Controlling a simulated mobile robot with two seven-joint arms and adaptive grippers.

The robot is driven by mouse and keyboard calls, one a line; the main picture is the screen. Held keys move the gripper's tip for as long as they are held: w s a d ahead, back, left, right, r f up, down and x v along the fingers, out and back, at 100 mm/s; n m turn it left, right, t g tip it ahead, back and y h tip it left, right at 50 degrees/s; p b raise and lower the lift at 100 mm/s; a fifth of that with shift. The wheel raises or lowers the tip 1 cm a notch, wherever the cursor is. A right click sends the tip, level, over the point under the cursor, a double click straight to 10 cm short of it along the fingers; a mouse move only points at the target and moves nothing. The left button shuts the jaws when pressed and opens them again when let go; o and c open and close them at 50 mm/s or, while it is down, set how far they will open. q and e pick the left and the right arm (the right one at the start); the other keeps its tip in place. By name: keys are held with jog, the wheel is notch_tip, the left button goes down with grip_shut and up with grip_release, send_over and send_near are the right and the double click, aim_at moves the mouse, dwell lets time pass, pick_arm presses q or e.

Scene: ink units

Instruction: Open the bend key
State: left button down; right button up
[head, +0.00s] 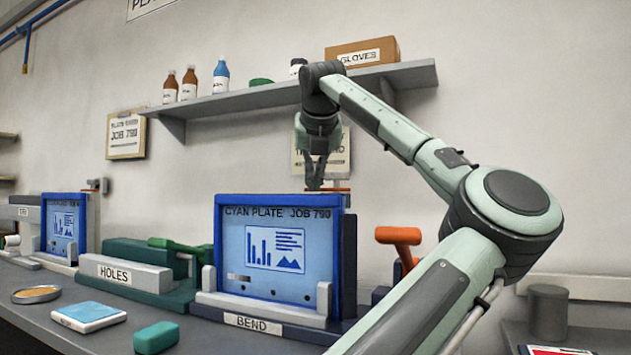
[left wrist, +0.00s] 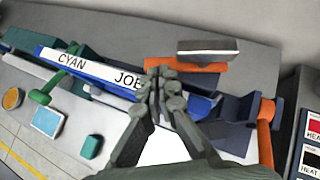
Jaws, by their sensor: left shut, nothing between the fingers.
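The BEND unit stands in the middle of the head view, with a blue-framed panel (head: 275,250) reading CYAN PLATE JOB 790 and a BEND label (head: 252,322). An orange strip (head: 327,190) shows behind the panel's top right corner. In the left wrist view it is an orange bar (left wrist: 160,65) with a grey, pale-edged block (left wrist: 207,48) on it. An orange T-shaped handle (head: 398,236) stands right of the panel; no label shows which part is the key. My left gripper (head: 315,186) is shut and empty, pointing down above the panel's top right. My right gripper is not in view.
Left are the HOLES unit (head: 113,273) with a green handle (head: 180,245), and another blue panel (head: 63,228). A cyan pad (head: 88,315) and green block (head: 156,337) lie in front. A shelf (head: 300,90) with bottles and a GLOVES box is above.

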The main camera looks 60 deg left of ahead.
pick_arm(q)
jog(key=shift+w+a, duration=0.1)
jog(key=shift+a, duration=0.35)
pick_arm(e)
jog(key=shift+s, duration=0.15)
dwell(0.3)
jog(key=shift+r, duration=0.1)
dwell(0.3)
pick_arm(q)
jog(key=shift+f, duration=0.1)
